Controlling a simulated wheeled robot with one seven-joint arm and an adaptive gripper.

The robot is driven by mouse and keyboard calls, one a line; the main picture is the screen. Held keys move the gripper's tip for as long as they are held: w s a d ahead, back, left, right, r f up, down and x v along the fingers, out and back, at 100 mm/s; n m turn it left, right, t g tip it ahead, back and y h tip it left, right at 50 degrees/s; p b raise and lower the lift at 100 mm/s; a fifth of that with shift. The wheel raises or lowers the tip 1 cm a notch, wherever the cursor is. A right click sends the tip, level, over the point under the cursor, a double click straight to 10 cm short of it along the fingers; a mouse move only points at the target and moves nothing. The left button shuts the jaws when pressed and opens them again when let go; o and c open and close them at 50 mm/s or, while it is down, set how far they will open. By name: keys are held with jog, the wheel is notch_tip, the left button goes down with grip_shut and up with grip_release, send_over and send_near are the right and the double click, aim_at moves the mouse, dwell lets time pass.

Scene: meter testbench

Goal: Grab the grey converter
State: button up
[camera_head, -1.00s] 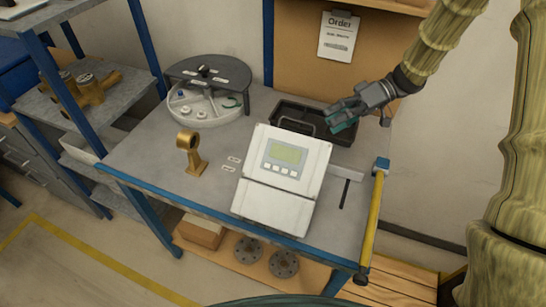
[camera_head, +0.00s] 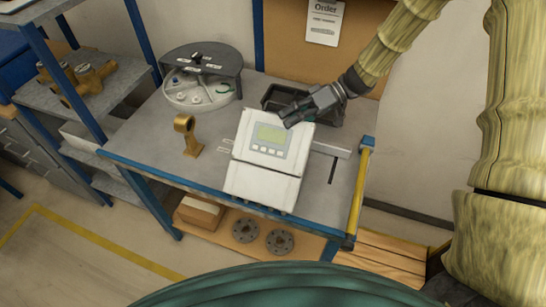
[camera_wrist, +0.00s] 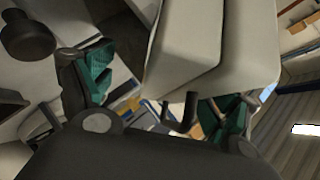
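The grey converter (camera_head: 268,145) is a light box with a greenish display and a row of buttons. It sits tilted on the workbench in the head view. My gripper (camera_head: 291,116) is at its upper right corner, overlapping its top edge in that view. I cannot tell if they touch. In the wrist view, the teal-padded fingers of my gripper (camera_wrist: 165,88) are spread apart. A large pale box, seemingly the converter (camera_wrist: 205,40), fills the upper middle there, partly between and beyond the fingers. A dark hook-like piece shows near the right finger.
A black tray (camera_head: 273,95) stands behind the converter, partly hidden by my gripper. A brass fitting (camera_head: 187,135) stands to its left, and a round divided organiser (camera_head: 203,96) is farther back. A yellow rail (camera_head: 358,195) runs along the bench's right edge.

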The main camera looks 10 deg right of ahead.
jog(key=shift+w+a+f, duration=0.15)
jog(key=shift+w, duration=0.25)
jog(key=shift+s, duration=0.45)
jog(key=shift+s+r, duration=0.3)
jog(key=shift+s, duration=0.2)
jog(key=shift+s+r, duration=0.25)
jog(key=shift+s, duration=0.2)
jog(key=c, duration=0.3)
jog(key=shift+s+r, duration=0.25)
jog(key=c, duration=0.4)
jog(key=shift+w+f, duration=0.5)
jog(key=shift+w, duration=0.25)
jog(key=c, duration=0.6)
jog(key=shift+w+f, duration=0.1)
jog(key=c, duration=0.4)
jog(key=shift+s, duration=0.2)
grip_shut()
